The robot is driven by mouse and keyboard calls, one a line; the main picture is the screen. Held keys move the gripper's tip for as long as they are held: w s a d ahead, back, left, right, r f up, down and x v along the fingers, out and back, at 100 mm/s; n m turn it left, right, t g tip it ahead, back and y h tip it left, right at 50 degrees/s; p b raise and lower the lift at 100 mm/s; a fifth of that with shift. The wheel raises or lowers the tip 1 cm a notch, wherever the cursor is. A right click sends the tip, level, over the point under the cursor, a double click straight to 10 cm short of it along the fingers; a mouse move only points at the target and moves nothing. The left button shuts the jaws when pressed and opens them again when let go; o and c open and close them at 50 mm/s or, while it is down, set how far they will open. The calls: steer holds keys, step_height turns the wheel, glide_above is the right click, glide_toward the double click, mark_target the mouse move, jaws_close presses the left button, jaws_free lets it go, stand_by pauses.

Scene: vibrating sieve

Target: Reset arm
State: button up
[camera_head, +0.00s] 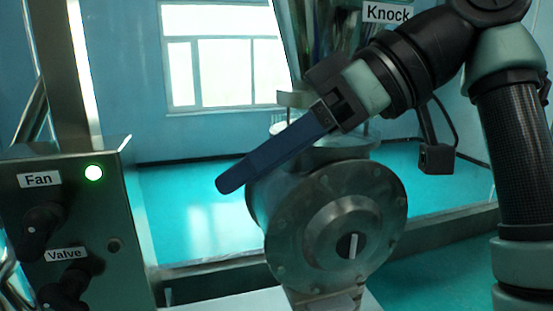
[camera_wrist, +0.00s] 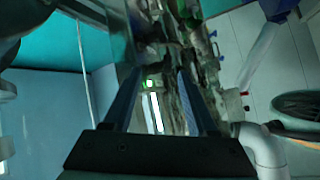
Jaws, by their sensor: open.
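My gripper (camera_head: 222,186) shows in the head view with its long blue fingers pointing down and left. They line up one behind the other there, in front of the upper part of a round metal valve housing (camera_head: 345,225). I cannot tell from this view whether they touch it. In the wrist view my gripper (camera_wrist: 158,72) has its two blue fingers apart, with nothing held between them. Shiny metal equipment (camera_wrist: 170,40) lies beyond the fingers. My arm comes in from the upper right of the head view.
A control box (camera_head: 120,225) at left carries knobs labelled Fan (camera_head: 42,222) and Valve (camera_head: 68,287) and a lit green lamp (camera_head: 94,172). A Knock label (camera_head: 387,13) is at the top. A metal post (camera_head: 72,75) stands at left. Open floor (camera_head: 190,215) lies behind.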

steer(key=w+a+f+m+t+b, duration=0.3)
steer(key=w+a+m+t+b, duration=0.15)
steer(key=w+a+t, duration=0.5)
steer(key=s+d+r+m+t+h+b, duration=0.2)
steer(key=s+d+r+m+t+h, duration=0.1)
steer(key=s+t, duration=0.4)
steer(key=s+d+r+m+t+h+b, duration=0.1)
steer(key=s+d+r+m+t+h, duration=0.3)
steer(key=t, duration=0.6)
steer(key=s+d+m+h, duration=0.2)
steer(key=s+d+h, duration=0.1)
steer(key=d, duration=0.1)
steer(key=shift+s+h+b, duration=0.35)
steer(key=shift+s+h, duration=0.05)
steer(key=shift+d+t, duration=0.1)
steer(key=shift+t, duration=0.15)
